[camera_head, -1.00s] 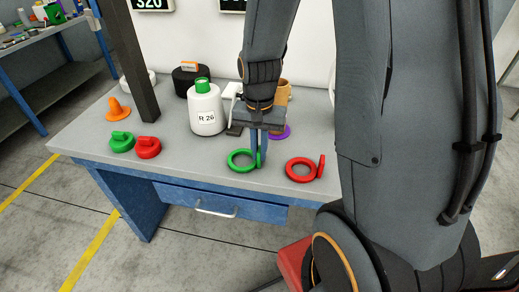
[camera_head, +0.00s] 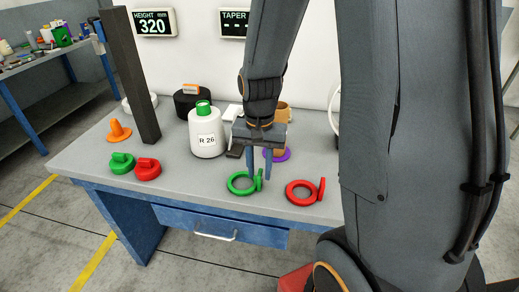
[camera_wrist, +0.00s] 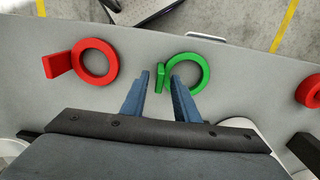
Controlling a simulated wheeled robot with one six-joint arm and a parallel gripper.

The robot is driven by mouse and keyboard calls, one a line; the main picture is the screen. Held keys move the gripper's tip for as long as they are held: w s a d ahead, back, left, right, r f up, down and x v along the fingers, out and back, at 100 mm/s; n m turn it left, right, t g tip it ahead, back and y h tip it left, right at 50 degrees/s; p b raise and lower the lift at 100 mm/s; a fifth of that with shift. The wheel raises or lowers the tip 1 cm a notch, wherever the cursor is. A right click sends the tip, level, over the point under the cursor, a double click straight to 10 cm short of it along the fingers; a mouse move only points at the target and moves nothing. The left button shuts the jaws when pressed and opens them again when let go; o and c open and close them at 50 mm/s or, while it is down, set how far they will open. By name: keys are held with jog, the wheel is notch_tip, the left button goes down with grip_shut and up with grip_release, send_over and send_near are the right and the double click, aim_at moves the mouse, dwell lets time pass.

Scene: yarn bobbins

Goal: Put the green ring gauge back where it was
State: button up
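The green ring gauge (camera_head: 240,193) lies flat near the front edge of the grey table, its upright tab on the right side in the head view. In the wrist view the green ring gauge (camera_wrist: 206,73) shows with its tab to the left of the ring. My gripper (camera_head: 261,180) is open above it, and the two blue fingers stand apart. In the wrist view my gripper (camera_wrist: 157,83) has one finger on each side of the tab, with gaps visible. A red ring gauge (camera_head: 300,201) lies to the right of the green one.
A green plug gauge (camera_head: 121,163) and a red plug gauge (camera_head: 147,169) lie at the left. A white bobbin (camera_head: 206,142) marked R 26 stands behind, near a purple ring (camera_head: 276,156) and tan cup. A dark post (camera_head: 131,80) rises at the left.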

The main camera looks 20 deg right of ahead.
notch_tip(320, 180, up, 10)
jog(key=b, duration=0.1)
jog(key=s+a+f+n+t, duration=0.1)
jog(key=s+a+f+n, duration=0.2)
jog(key=s+f+n, duration=0.3)
jog(key=shift+s+a+f+n, duration=0.35)
jog(key=shift+f+n, duration=0.25)
jog(key=shift+f, duration=0.1)
jog(key=shift+w+d, duration=0.1)
dwell(0.8)
